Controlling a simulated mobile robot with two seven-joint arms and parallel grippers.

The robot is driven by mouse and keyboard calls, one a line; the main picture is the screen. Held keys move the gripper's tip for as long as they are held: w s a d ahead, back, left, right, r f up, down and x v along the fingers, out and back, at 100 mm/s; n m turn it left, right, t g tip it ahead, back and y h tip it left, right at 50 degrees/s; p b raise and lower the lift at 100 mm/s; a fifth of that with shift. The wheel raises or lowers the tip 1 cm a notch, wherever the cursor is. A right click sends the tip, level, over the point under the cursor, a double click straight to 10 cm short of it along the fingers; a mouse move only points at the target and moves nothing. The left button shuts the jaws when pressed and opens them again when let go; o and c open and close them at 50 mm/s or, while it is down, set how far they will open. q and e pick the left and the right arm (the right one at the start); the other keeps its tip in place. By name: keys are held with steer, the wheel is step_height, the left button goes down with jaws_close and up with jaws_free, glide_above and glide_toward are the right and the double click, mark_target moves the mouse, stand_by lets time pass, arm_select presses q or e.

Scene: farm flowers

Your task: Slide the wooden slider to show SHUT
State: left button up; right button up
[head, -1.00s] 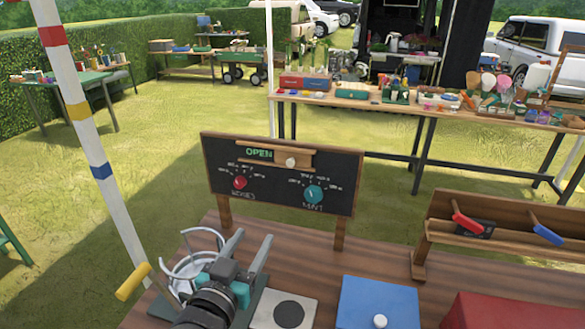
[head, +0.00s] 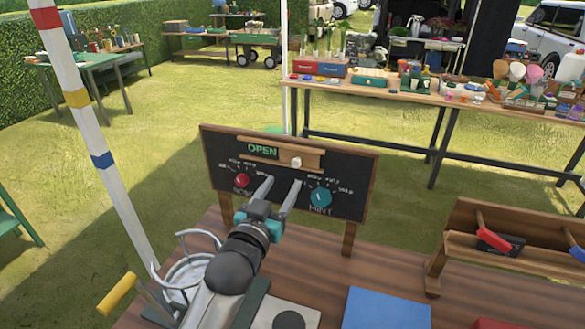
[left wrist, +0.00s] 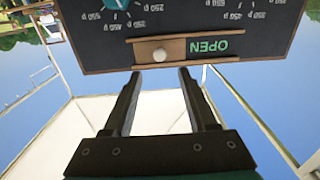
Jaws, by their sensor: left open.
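The wooden slider (head: 308,160) with a pale round knob sits in a wooden frame at the top of the black sign board (head: 355,185). The green word OPEN (head: 263,149) shows to the left of the slider. My left gripper (head: 281,184) is open and empty, in front of the board and just below the slider, its fingers apart from the knob. In the left wrist view the board is upside down, with the slider (left wrist: 175,50) and its knob ahead of the two open fingertips (left wrist: 158,72). My right gripper is not in view.
A red knob (head: 242,181) and a teal knob (head: 320,196) are on the board below the slider. A wire basket and yellow-handled tool (head: 117,293) are at the left.

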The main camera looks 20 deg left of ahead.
mark_target(295, 164)
arm_select(q)
steer(key=shift+w+d, duration=0.15)
steer(key=shift+w, duration=3.75)
steer(key=shift+c, duration=0.4)
jaws_close()
